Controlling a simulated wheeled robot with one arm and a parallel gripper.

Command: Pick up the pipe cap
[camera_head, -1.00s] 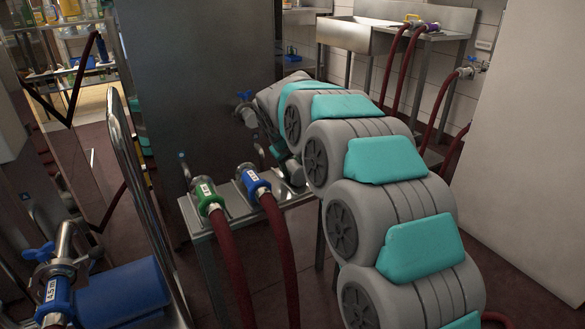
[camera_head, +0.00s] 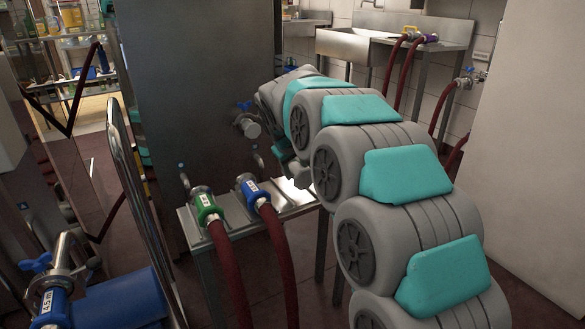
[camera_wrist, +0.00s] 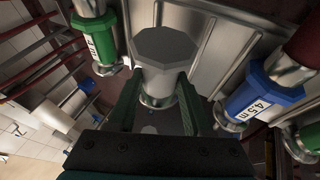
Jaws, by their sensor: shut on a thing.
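The pipe cap (camera_wrist: 164,62) is a grey metal piece with an eight-sided end and a round flange, seen in the wrist view. My gripper (camera_wrist: 158,92) has its two dark green fingers closed on either side of the cap's body. Ribbed sheet metal shows behind the cap; I cannot tell whether the cap touches it. In the head view my own arm hides most of the gripper, and I cannot make out the cap there.
A green hose coupling (camera_head: 207,206) and a blue hose coupling (camera_head: 252,191) lie on a metal bench (camera_head: 230,218), with red hoses hanging off its front. A pipe stub (camera_head: 249,127) with a blue valve juts from a dark metal panel behind. A sink (camera_head: 345,45) stands at the back.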

